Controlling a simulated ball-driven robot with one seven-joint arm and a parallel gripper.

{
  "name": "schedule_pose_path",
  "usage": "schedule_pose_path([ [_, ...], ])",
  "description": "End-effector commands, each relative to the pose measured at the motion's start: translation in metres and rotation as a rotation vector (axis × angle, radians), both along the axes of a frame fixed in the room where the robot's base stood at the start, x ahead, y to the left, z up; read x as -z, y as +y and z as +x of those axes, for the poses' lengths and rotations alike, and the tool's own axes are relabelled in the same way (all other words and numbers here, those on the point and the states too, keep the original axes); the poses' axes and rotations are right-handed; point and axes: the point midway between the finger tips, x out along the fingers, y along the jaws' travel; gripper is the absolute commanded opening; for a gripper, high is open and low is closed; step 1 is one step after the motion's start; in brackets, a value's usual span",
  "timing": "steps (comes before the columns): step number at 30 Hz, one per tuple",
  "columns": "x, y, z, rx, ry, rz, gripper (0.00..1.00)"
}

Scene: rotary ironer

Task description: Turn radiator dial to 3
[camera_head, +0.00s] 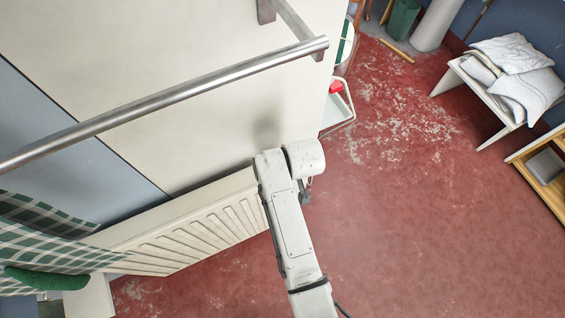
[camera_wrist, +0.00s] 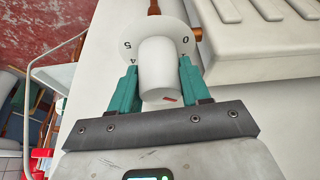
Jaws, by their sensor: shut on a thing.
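The radiator dial (camera_wrist: 160,38) shows in the wrist view as a white round collar with a white cylindrical knob standing out from it. A short red mark is on the knob's near end, right of centre. My gripper (camera_wrist: 158,68) has its two teal fingers on either side of the knob and is shut on it. The white radiator (camera_head: 195,225) stands against the wall in the head view. There my arm hides the dial.
A metal rail (camera_head: 165,102) runs above the radiator. A green checked cloth (camera_head: 45,240) hangs at the left. A white bench with pillows (camera_head: 515,70) stands at the upper right. The red floor (camera_head: 430,210) right of my arm is clear.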

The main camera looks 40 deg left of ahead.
Motion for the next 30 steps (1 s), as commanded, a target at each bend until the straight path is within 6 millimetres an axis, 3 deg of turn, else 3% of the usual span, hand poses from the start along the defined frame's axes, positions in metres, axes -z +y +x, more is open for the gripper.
schedule_pose_path([
  [30,0.0016,0.001,0.0004,0.953,-0.001,0.0,0.16],
])
